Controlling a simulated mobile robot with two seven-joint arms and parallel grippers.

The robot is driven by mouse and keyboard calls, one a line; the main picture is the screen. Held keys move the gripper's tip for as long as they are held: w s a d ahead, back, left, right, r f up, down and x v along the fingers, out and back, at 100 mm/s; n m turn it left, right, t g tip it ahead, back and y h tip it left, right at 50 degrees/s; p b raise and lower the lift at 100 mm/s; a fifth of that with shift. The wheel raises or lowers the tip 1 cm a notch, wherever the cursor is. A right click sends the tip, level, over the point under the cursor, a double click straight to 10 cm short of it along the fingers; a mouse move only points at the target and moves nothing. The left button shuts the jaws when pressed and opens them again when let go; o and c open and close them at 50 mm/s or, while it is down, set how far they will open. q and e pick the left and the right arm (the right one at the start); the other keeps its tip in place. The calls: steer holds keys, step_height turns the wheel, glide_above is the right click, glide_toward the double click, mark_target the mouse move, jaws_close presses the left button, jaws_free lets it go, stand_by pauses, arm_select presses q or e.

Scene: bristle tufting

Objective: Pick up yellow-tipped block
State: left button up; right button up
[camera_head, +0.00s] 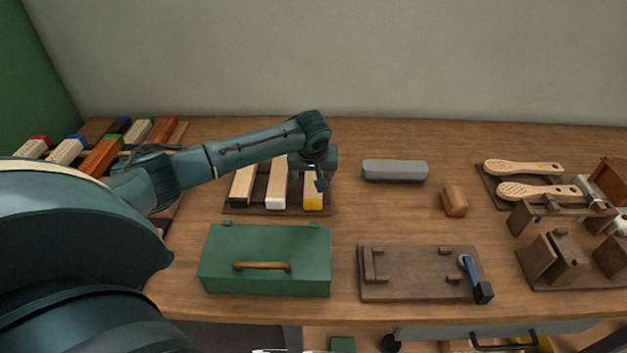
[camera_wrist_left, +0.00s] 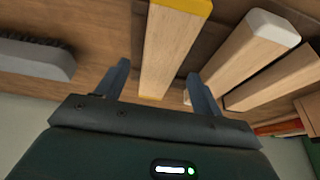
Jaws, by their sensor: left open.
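The yellow-tipped block (camera_head: 313,200) lies on a dark rack at the middle of the bench, rightmost of three pale wooden blocks. My left gripper (camera_head: 321,179) is over its far part and hides some of it. In the left wrist view the yellow-tipped block (camera_wrist_left: 172,50) runs between the two open fingers of my left gripper (camera_wrist_left: 161,88), with a visible gap on each side. Nothing is held. The white-tipped block (camera_wrist_left: 245,60) lies beside it, close to one finger. My right gripper is not in view.
A grey brush-like bar (camera_head: 395,170) lies right of the rack (camera_head: 235,210). A green box (camera_head: 265,258) with a brass handle stands in front. A brown fixture board (camera_head: 415,275) with a blue lever is front right. A second group of coloured-tip blocks (camera_head: 103,155) lies at left.

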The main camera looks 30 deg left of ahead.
arm_select(q)
steer(key=shift+x, duration=0.85)
steer(key=shift+c, duration=0.2)
steer(key=shift+r, duration=0.1)
steer(key=c, duration=1.1)
